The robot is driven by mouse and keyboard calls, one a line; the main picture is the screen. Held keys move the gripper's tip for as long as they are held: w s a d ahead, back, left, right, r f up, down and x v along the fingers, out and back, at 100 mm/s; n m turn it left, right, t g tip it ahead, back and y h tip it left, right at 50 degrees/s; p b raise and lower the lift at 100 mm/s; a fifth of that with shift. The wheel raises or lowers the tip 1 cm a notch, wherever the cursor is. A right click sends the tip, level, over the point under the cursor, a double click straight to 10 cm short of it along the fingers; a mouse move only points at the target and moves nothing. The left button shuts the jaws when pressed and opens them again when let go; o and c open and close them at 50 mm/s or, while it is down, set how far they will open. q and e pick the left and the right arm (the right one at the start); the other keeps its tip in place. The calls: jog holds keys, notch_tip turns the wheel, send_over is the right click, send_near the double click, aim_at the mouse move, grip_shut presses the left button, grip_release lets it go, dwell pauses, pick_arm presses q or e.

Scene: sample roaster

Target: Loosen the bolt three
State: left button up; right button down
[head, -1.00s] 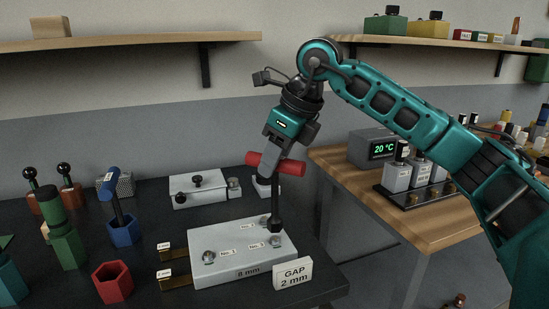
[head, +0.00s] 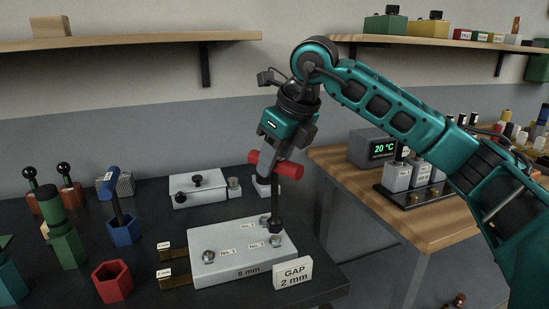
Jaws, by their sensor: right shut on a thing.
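A pale grey block marked 8 mm (head: 236,267) lies on the dark bench with several bolts in its top and small number labels I cannot read surely. One bolt (head: 208,257) is at its left, one (head: 265,221) at the back right and one (head: 277,241) at the front right. My right gripper (head: 272,152) is shut on a T-handled wrench with a red crossbar (head: 289,170) and a dark shaft (head: 276,204). The wrench stands nearly upright, its lower end at the front right bolt; I cannot tell if it is fully seated. My left gripper is out of view.
A GAP 2 mm sign (head: 293,274) stands at the block's front right corner. Two brass strips (head: 174,277) lie at its left. A red hexagonal cup (head: 112,282) and a blue holder (head: 123,231) stand further left. A grey block (head: 198,190) lies behind.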

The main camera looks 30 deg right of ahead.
aim_at(275, 173)
jog(key=shift+f+b, duration=1)
jog(key=shift+f, duration=0.5)
jog(key=n+y, duration=0.1)
jog(key=n, duration=0.2)
jog(key=n+g+y, duration=0.1)
jog(key=n, duration=0.2)
jog(key=n+g, duration=0.1)
jog(key=n, duration=0.1)
jog(key=n+g+y, duration=0.1)
jog(key=n, duration=0.2)
jog(key=n+g, duration=0.1)
jog(key=n, duration=0.3)
jog(key=shift+g, duration=0.3)
jog(key=n+g, duration=0.1)
jog(key=n, duration=0.4)
jog(key=shift+g, duration=0.4)
jog(key=n, duration=0.2)
jog(key=n+g+h, duration=0.1)
jog(key=n, duration=0.1)
jog(key=shift+n+g, duration=0.3)
jog(key=n+h, duration=0.2)
jog(key=n, duration=0.2)
jog(key=shift+g, duration=0.4)
jog(key=shift+m+y, duration=0.3)
jog(key=shift+m, duration=0.1)
